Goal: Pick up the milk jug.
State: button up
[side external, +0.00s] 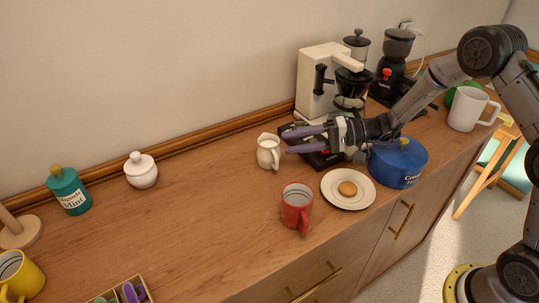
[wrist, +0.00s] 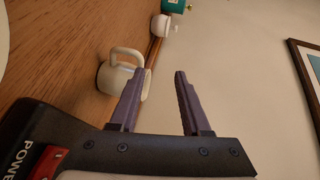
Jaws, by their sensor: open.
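The milk jug (side external: 268,152) is a small white pitcher standing upright on the wooden counter in the side view. My gripper (side external: 287,141) has purple fingers, spread apart and empty, pointing left just to the right of the jug. In the wrist view the space between the fingertips of my gripper (wrist: 160,72) shows mostly bare wall, with the jug off to the left. I cannot tell whether a finger touches the jug.
A red mug (side external: 297,206) and a plate (side external: 335,200) with a biscuit stand in front. A blue pot (side external: 400,163) is under my arm, and a cream coffee machine (side external: 318,85) stands behind. A white sugar bowl (side external: 141,170) is at left.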

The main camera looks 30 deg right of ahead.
aim_at(275, 153)
notch_tip(275, 153, down, 2)
jog(key=shift+f, duration=0.1)
jog(key=x, duration=0.4)
jog(key=shift+s+f, duration=0.1)
jog(key=shift+f, duration=0.3)
jog(key=shift+w+a, duration=0.3)
jog(key=shift+a, duration=0.15)
grip_shut()
dwell(0.7)
